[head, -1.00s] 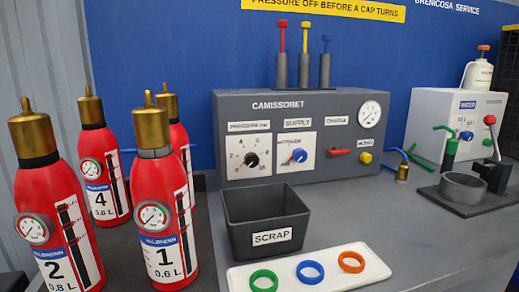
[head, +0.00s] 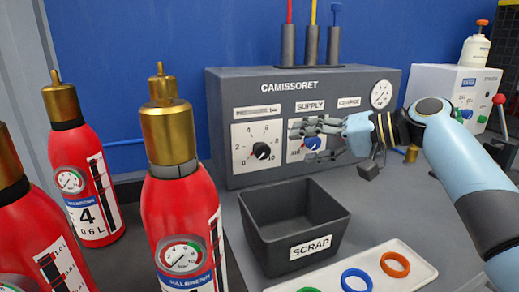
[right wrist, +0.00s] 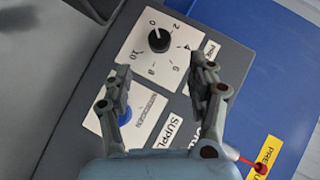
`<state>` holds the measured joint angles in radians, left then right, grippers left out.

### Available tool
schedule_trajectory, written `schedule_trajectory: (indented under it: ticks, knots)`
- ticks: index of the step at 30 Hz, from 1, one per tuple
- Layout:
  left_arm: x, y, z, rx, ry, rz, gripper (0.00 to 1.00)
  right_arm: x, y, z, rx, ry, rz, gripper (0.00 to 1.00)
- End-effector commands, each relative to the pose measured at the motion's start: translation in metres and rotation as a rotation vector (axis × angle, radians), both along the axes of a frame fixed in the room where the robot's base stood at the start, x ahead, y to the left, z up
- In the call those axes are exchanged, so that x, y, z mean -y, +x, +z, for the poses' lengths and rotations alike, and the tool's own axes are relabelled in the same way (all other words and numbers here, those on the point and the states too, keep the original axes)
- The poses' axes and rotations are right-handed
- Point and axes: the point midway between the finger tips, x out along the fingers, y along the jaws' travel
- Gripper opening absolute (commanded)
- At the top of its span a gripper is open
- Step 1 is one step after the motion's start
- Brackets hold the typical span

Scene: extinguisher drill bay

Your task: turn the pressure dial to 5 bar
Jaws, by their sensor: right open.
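My right gripper (head: 298,141) comes in from the right, in front of the SUPPLY plate and just right of the dial. In the right wrist view its fingers (right wrist: 158,72) are spread and empty, with the knob beyond the gap between them. The fingers look apart from the knob. My left gripper is not in view.
The blue supply knob (head: 312,143) is partly behind my right gripper. A dark SCRAP bin (head: 258,228) stands below the panel. A white tray (head: 425,268) with coloured rings lies at front right. Red extinguishers (head: 182,215) crowd the left.

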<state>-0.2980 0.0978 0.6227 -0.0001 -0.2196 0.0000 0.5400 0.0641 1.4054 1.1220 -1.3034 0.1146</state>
Motion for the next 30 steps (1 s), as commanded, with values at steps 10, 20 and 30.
schedule_trajectory:
  ticks: [10, 20, 30]
  knots:
    - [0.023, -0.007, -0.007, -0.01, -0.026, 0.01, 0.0, -0.056, 0.027, -0.024, -0.003, 0.001, 0.001, 0.58]
    - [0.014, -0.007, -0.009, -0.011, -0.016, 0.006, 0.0, -0.082, 0.041, -0.036, -0.001, -0.003, -0.001, 0.58]
    - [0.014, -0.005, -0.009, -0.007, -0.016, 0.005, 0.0, -0.082, 0.041, -0.036, -0.001, -0.003, -0.001, 0.47]
